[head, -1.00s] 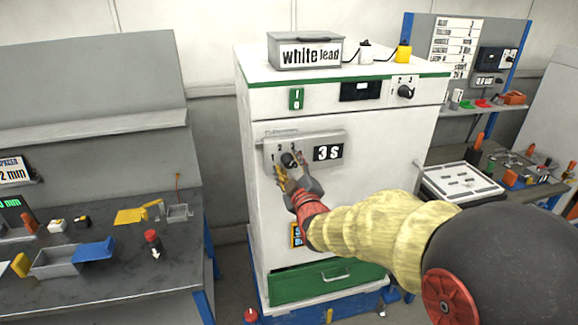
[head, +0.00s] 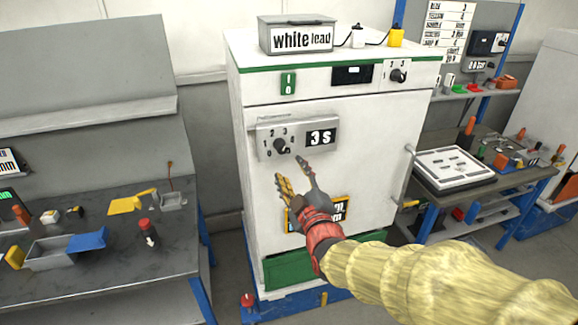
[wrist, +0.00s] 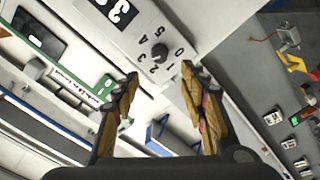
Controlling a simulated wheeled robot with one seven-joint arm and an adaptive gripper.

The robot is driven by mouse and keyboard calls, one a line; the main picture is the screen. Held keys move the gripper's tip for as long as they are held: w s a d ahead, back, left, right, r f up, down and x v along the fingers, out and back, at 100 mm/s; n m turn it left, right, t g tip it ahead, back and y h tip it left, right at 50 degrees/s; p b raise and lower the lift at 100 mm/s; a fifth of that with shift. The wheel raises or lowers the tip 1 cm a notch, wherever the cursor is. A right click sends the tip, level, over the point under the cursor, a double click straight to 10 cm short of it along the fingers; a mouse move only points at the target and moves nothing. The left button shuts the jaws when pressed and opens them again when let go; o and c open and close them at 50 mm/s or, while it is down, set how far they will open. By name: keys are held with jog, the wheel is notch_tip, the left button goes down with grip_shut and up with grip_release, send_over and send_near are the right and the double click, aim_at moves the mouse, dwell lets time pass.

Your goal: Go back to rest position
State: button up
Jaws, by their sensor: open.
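My gripper (head: 292,178) is open and empty in front of the white cabinet (head: 370,130), below and apart from the dial panel. In the wrist view my gripper (wrist: 158,85) shows its two yellow-padded fingers spread, with nothing between them. The grey dial panel (head: 262,130) carries a black knob (head: 280,147) with numbers around it and a sign (head: 321,138) reading "3 s". The knob also shows in the wrist view (wrist: 159,53), beyond the fingertips. My arm reaches in from the lower right and hides part of the cabinet's lower front and green drawer.
A grey bench (head: 100,250) with a tray, a blue piece and a red button stands at the left. A "white lead" box (head: 297,36) sits on the cabinet. At the right are a vertical door handle (head: 404,178) and a bench with a white panel (head: 454,168).

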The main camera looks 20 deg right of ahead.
jog(key=shift+s, duration=0.35)
notch_tip(320, 180, down, 11)
jog(key=s+m+g, duration=0.3)
jog(key=g, duration=0.2)
jog(key=s+f+m+g, duration=0.4)
jog(key=s+f+g, duration=0.15)
jog(key=s, duration=0.55)
jog(key=s+r+m+g+b, duration=0.1)
jog(key=s+r, duration=0.2)
jog(key=s, duration=0.4)
jog(key=s+r+m+g+b, duration=0.1)
jog(key=s+r, duration=0.3)
jog(key=s, duration=0.3)
jog(key=shift+s+d+r+m+b, duration=0.15)
jog(key=shift+s+d+m+b, duration=0.1)
jog(key=shift+m+b, duration=0.1)
jog(key=shift+w, duration=0.1)
jog(key=shift+c, duration=0.2)
